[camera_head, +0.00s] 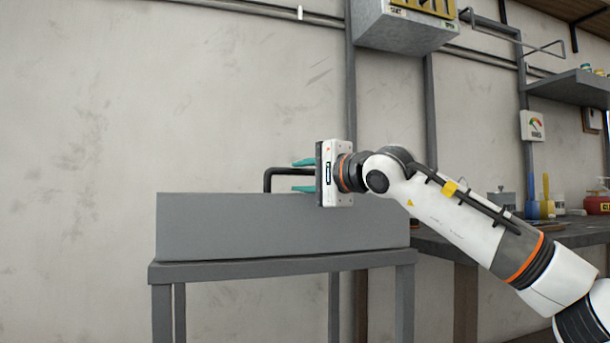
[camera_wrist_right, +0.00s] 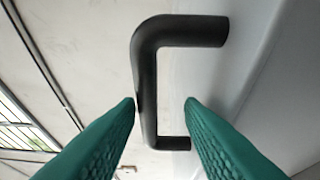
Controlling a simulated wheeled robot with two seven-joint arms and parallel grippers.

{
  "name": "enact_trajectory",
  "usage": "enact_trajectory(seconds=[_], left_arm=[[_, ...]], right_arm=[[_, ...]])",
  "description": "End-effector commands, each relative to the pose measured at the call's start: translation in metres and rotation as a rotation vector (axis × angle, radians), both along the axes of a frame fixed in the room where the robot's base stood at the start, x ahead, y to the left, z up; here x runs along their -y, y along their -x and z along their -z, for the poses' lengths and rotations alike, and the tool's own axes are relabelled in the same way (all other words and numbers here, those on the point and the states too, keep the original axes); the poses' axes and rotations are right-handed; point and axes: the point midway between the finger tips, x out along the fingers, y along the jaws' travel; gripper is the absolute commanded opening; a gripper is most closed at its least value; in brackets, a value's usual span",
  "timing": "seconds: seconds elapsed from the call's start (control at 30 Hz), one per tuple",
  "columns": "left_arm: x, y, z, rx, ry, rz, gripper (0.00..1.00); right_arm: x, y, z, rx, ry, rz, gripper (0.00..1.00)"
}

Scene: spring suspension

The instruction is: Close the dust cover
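A plain grey box-like body (camera_head: 270,228), which appears to be the dust cover or its housing, rests on a grey stand. I cannot tell from here how far the cover is open. A black bent handle (camera_head: 268,180) rises from its top; it also shows in the right wrist view (camera_wrist_right: 146,75), joined to a pale grey surface. My right gripper (camera_head: 303,175) is at the handle with its teal fingers open, one above and one below the bar. In the wrist view the bar lies between the fingertips (camera_wrist_right: 160,105), nearer the left one, with a gap to the right one. My left gripper is out of view.
The grey stand (camera_head: 280,269) carries the box. A workbench (camera_head: 450,246) with bottles and tools stands to the right. A grey wall box (camera_head: 405,30) and a shelf (camera_head: 575,88) hang above. The space left of the box is clear.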

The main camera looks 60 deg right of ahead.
Motion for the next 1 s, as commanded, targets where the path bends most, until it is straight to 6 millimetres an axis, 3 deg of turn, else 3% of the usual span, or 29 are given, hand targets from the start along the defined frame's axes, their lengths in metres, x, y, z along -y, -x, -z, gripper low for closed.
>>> enact_trajectory(seconds=[0.47,1.0], left_arm=[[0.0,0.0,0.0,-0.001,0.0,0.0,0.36],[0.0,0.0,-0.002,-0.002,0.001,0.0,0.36]], right_arm=[[-0.003,0.011,-0.004,0.008,0.002,0.001,0.36],[-0.031,0.101,-0.002,0.007,0.003,0.002,0.36]])
